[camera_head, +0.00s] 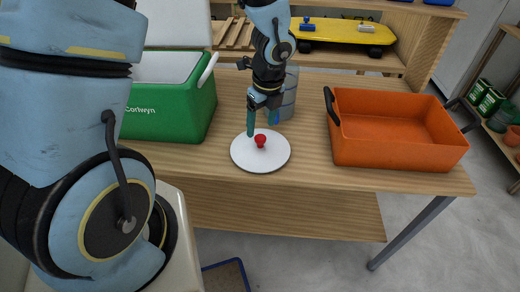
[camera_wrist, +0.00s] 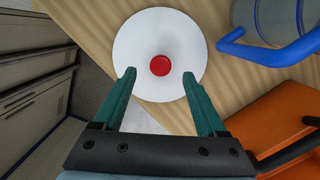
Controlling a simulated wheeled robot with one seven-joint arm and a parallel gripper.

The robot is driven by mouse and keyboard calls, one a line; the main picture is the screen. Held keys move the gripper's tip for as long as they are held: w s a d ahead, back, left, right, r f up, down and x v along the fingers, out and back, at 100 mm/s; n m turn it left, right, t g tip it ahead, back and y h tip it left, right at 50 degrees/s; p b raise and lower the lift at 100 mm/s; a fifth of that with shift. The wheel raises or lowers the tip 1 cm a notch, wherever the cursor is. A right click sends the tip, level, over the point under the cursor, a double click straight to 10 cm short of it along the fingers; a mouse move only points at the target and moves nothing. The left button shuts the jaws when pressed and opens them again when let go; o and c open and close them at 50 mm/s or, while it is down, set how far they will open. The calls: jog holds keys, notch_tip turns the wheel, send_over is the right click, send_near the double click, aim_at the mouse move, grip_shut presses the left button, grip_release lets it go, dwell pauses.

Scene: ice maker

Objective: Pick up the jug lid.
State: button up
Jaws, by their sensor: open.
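The jug lid (camera_head: 243,157) is a white disc with a red knob (camera_head: 260,140) at its middle. It lies flat on the wooden table near the front edge. In the wrist view the lid (camera_wrist: 137,42) and its knob (camera_wrist: 160,65) lie just beyond the fingertips. My gripper (camera_head: 262,130) hangs above the lid, pointing down. In the wrist view my gripper (camera_wrist: 158,74) is open and empty, its two green fingers on either side of the knob's line. A grey-blue jug (camera_head: 289,95) with a blue handle (camera_wrist: 275,55) stands behind the lid, partly hidden by my gripper.
A green cooler box (camera_head: 185,112) stands to the left of the lid. An orange crate (camera_head: 395,152) stands to the right. Bare wooden tabletop (camera_head: 310,150) lies between the lid and the crate. A yellow skateboard (camera_head: 340,32) lies on a shelf behind.

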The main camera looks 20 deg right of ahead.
aim_at(261, 138)
jog(key=shift+w+f, duration=0.15)
jog(key=shift+f, duration=1.35)
jog(key=shift+w+f, duration=0.15)
jog(key=shift+f, duration=1.35)
grip_shut()
